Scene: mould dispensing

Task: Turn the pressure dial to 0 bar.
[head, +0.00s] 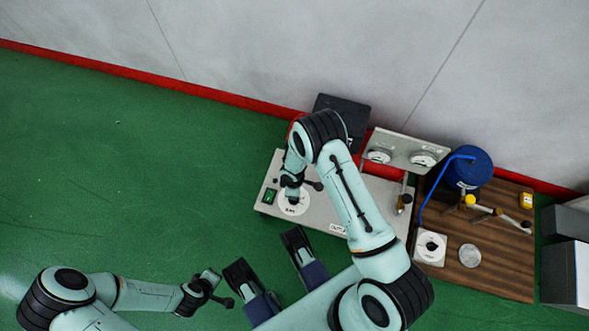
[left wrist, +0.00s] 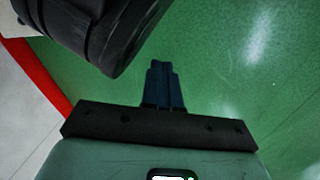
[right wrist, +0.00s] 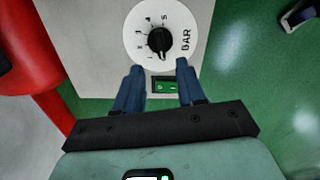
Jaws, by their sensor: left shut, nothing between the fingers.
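The pressure dial (right wrist: 161,36) is a white disc marked BAR with numbers around a black knob (right wrist: 159,40). In the right wrist view the knob's narrow end points down toward my fingers, near the 1; the exact reading is unclear. In the head view the dial (head: 293,203) lies on the grey control box, partly hidden by my right gripper (head: 291,194). My right gripper (right wrist: 159,72) is open, its fingers apart just short of the knob, with nothing between them. My left gripper (head: 213,279) is shut and empty over the green floor; its fingers (left wrist: 165,75) touch each other.
A green switch (right wrist: 166,87) sits beside the dial on the grey box (head: 384,192). Two gauges (head: 401,152) stand behind it. To the right, a wooden table (head: 505,268) carries a blue container (head: 469,165) and another knobbed plate (head: 430,248). The floor at left is clear.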

